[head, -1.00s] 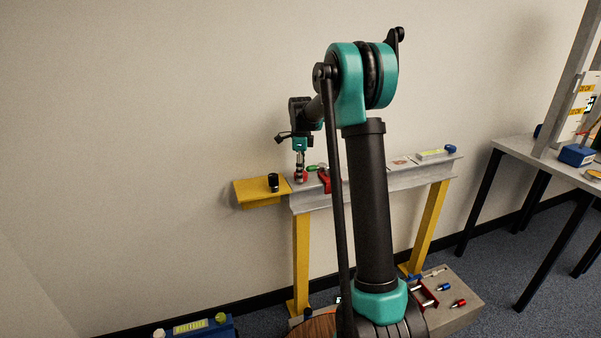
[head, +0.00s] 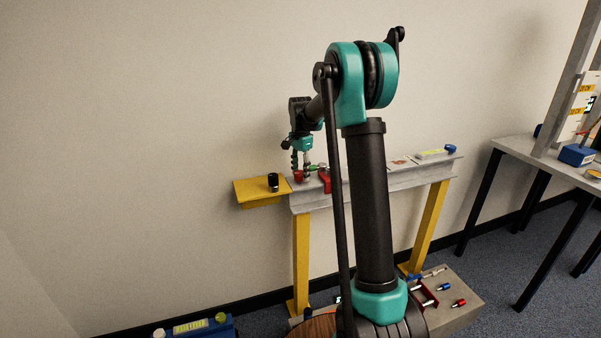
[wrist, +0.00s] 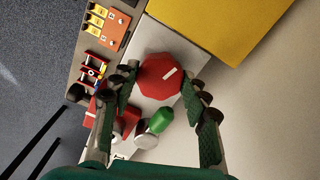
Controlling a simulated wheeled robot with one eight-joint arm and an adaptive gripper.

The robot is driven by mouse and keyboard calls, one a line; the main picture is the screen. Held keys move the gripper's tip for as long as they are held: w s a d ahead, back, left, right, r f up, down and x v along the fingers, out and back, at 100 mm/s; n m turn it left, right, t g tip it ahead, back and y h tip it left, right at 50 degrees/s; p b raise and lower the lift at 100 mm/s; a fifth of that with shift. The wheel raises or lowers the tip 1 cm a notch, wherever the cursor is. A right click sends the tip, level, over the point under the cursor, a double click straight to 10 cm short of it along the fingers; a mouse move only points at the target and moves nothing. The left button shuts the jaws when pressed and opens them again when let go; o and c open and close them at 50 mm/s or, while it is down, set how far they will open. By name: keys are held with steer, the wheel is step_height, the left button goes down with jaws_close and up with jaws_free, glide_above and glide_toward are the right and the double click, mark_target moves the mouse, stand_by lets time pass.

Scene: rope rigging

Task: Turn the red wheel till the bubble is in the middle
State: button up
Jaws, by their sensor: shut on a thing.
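The red wheel (wrist: 162,76) is a faceted red knob with a white mark on its top, on the grey beam (head: 375,178). In the head view the red wheel (head: 299,176) is small and partly hidden by my gripper. My gripper (wrist: 159,84) points down over it, with one green-padded finger on each side, shut on the wheel. A pale level with a yellow-green window (head: 434,153) lies at the beam's right end. Its bubble is too small to make out.
A red clamp-like part (head: 325,181) and a green-capped piece (wrist: 161,119) stand close beside the wheel. A black cylinder (head: 273,182) stands on the yellow shelf (head: 250,196) to the left. A blue device with a yellow-green window (head: 190,326) is below.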

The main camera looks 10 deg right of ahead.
steer(key=n, duration=0.4)
steer(key=shift+n, duration=0.3)
steer(key=n, duration=1)
steer(key=shift+d, duration=0.1)
steer(key=n, duration=0.4)
steer(key=shift+n, duration=0.3)
steer(key=o, duration=1.2)
steer(key=shift+c, duration=0.2)
